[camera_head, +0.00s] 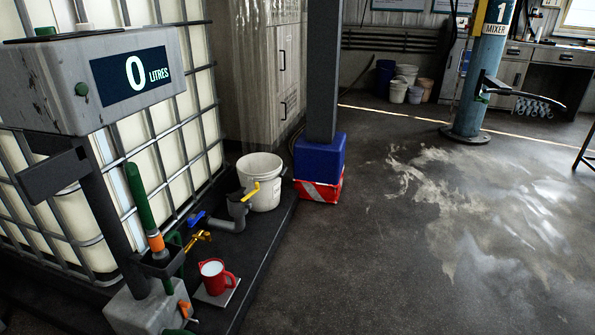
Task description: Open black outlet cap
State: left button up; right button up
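A grey outlet fitting (237,209) stands at the foot of the caged white tank (165,130), on the left. A yellow handle (250,191) sits at its top and a blue handle (196,219) is to its left. A dark round part at the fitting's upper end may be the black outlet cap; it is too small to tell whether it is open or closed. A brass tap (199,238) is just below and left of the fitting. Neither of my grippers is in view.
A white bucket (262,178) stands right behind the outlet fitting. A red jug (214,276) stands on a small pale plate in front. A grey LITRES display (60,85) and its post block the left. A blue-and-red post base (319,171) stands right. Open floor lies beyond.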

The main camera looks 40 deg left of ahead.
aim_at(236, 196)
jog(key=i+u, duration=0.25)
jog(key=i, duration=0.35)
jog(key=i+u, duration=0.3)
jog(key=i, duration=0.3)
jog(key=i+l+u, duration=0.25)
jog(key=i, duration=0.35)
jog(key=i+j+u, duration=0.1)
jog(key=i+u, duration=0.2)
jog(key=u, duration=0.15)
jog(key=i+u, duration=0.3)
jog(key=u, duration=0.15)
jog(key=i+l+u, duration=0.15)
jog(key=i+u, duration=0.55)
jog(key=u, duration=0.25)
jog(key=i+u, duration=0.2)
jog(key=u, duration=0.3)
